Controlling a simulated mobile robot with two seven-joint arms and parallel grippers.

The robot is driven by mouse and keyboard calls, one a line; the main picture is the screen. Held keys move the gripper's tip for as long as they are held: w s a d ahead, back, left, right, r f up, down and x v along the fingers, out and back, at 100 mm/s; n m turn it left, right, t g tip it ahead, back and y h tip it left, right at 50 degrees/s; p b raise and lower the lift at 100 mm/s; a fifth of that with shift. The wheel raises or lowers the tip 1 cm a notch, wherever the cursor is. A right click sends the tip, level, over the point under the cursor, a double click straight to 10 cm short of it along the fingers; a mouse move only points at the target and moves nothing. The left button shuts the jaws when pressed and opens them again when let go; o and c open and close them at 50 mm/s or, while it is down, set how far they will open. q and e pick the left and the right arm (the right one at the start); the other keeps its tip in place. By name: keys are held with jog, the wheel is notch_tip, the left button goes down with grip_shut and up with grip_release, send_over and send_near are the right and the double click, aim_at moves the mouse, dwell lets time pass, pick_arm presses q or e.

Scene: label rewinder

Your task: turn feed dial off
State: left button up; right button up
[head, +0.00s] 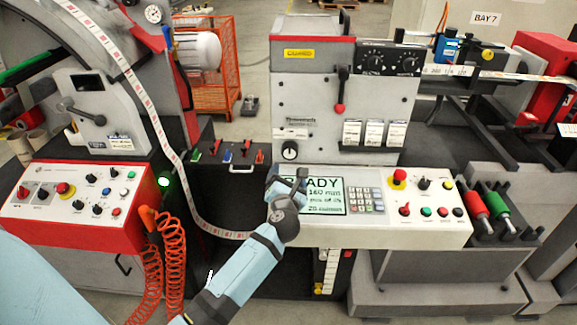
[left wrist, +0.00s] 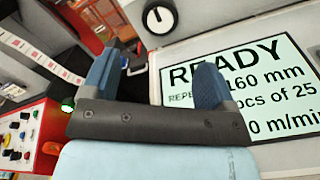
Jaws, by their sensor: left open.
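Two more black knobs sit on the black panel (head: 390,59) higher up. My left gripper (head: 286,184) is open and empty, below the dial and in front of the display. Its two fingers (left wrist: 158,60) are apart, and the dial is beyond them, untouched.
The lit display (head: 335,207) reads READY and is partly covered by my gripper. A keypad (head: 366,200) and buttons are right of it. A red-edged control panel (head: 75,200) stands at left.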

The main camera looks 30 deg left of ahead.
pick_arm(q)
jog(key=shift+v, duration=1.3)
